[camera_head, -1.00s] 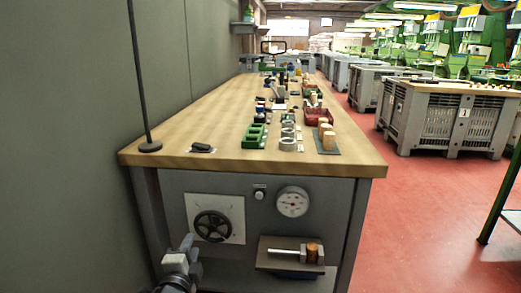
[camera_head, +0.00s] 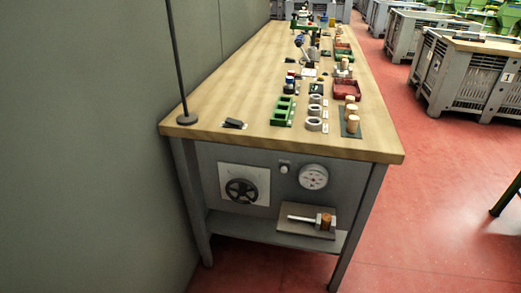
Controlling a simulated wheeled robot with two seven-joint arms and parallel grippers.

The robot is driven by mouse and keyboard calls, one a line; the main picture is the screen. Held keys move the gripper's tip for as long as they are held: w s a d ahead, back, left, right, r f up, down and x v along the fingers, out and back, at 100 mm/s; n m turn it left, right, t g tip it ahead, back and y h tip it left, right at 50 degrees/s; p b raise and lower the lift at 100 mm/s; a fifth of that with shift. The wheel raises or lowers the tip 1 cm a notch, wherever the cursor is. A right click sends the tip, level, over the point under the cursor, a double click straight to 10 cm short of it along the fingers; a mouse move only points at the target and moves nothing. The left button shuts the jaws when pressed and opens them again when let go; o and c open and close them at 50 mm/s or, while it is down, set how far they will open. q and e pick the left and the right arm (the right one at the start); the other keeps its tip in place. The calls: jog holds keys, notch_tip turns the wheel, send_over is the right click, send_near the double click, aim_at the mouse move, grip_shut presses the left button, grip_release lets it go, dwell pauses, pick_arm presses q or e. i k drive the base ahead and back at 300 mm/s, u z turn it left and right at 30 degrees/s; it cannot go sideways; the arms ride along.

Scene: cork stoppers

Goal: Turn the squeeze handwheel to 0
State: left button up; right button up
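The squeeze handwheel (camera_head: 241,191) is a black spoked wheel on a light square plate (camera_head: 225,175) on the front panel of the workbench. Marks around it are too small to read. A round white dial gauge (camera_head: 313,177) sits to its right, with a small round knob (camera_head: 284,169) between them. Below the gauge, a small press (camera_head: 318,221) with a metal rod and a brown cork stands on the lower shelf. Neither of my grippers shows in the view now.
The long wooden bench top (camera_head: 240,75) holds green trays (camera_head: 283,111), white rings (camera_head: 314,124), corks and red bins (camera_head: 347,90). A thin pole on a black base (camera_head: 187,119) stands at its left corner.

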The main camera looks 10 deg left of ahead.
aim_at(243, 190)
jog(key=u, duration=1.3)
jog(key=k, duration=0.35)
jog(key=u, duration=0.25)
